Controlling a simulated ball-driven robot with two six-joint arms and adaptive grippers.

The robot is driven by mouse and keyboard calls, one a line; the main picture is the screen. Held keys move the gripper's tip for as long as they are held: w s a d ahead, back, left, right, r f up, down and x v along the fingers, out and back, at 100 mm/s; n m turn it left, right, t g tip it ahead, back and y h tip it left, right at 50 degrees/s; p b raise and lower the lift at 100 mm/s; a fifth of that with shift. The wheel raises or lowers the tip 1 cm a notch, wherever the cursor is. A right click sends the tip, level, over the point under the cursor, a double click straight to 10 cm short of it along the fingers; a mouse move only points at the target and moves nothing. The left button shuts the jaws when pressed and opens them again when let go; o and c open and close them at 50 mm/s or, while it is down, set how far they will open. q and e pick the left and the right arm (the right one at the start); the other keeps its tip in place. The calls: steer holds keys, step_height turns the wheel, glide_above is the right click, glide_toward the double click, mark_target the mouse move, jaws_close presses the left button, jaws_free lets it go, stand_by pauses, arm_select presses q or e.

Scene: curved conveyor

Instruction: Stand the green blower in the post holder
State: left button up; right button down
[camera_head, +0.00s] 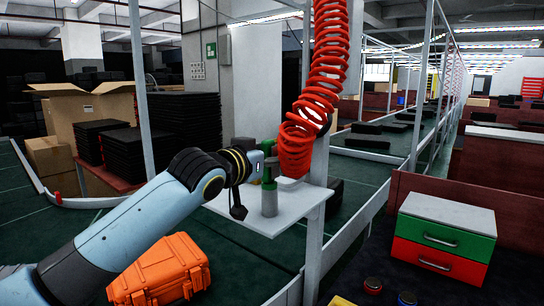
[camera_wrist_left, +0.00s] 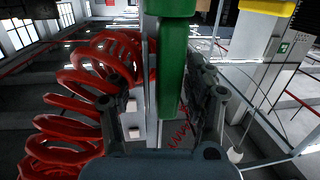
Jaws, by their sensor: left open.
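The green blower (camera_head: 268,179) stands upright at the top of the grey cylindrical post holder (camera_head: 269,203) on a white shelf plate (camera_head: 292,212). Its lower end meets the holder, but how deep it sits is hidden. My left gripper (camera_head: 268,163) is at the blower's upper part. In the left wrist view the blower (camera_wrist_left: 173,70) is between the two spread fingers (camera_wrist_left: 165,110), with a gap showing on its left; the gap on the right is hard to judge. The gripper is open. My right gripper is not in view.
A red coiled hose (camera_head: 328,50) hangs close beside the blower and gripper, by a white upright post (camera_head: 318,230). An orange case (camera_head: 163,270) lies on the floor under my left arm. A drawer box (camera_head: 445,225) with green and red drawers stands at right.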

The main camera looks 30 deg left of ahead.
arm_select(q)
steer(key=shift+s, duration=0.35)
steer(key=s+r, duration=0.1)
steer(key=s, duration=1)
steer(key=shift+s+d+r, duration=0.15)
steer(key=shift+d, duration=0.15)
